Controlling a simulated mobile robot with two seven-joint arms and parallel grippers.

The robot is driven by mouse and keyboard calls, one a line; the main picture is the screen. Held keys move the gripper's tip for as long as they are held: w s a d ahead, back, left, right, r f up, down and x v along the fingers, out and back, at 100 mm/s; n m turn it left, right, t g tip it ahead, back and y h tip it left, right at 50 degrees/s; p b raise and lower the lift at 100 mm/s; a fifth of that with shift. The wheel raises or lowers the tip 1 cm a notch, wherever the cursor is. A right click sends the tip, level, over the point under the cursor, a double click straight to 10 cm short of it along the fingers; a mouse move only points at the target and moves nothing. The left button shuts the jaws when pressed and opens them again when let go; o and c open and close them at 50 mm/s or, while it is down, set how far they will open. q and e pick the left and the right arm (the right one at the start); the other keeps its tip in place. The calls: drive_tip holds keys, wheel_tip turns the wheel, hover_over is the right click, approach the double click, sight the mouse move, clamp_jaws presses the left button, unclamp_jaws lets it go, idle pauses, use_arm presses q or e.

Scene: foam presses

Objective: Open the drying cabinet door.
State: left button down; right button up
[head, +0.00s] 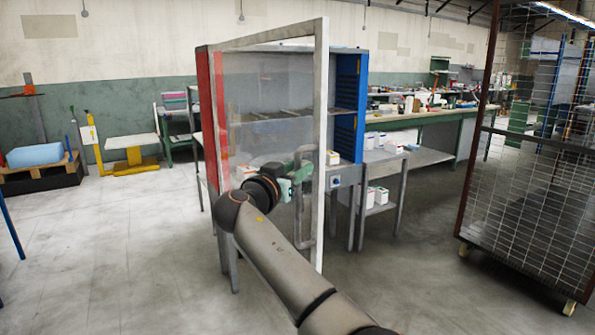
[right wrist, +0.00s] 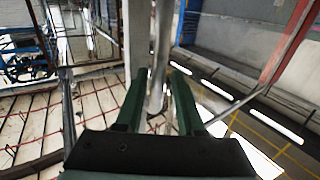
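The drying cabinet has a red left side (head: 206,110) and a blue right side (head: 347,105). Its clear door with a pale frame (head: 320,75) stands partly open, swung out toward me from the cabinet's left side. A grey bar handle (head: 306,225) runs upright along the door's free edge. My right gripper (head: 302,170) is at the upper part of this handle. My left gripper is not in view.
A tall wire-mesh cage (head: 535,150) on castors stands at the right. A workbench (head: 430,115) with clutter runs behind the cabinet. A pallet with a blue block (head: 35,155) is at the far left.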

drive_tip(key=shift+o, duration=0.7)
drive_tip(key=shift+f, duration=0.15)
drive_tip(key=shift+s, duration=0.1)
use_arm(q)
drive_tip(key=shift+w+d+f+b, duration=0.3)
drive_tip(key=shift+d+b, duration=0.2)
drive_tip(key=shift+b, duration=0.3)
use_arm(e)
drive_tip(key=v, duration=1.2)
drive_tip(key=shift+s, duration=0.2)
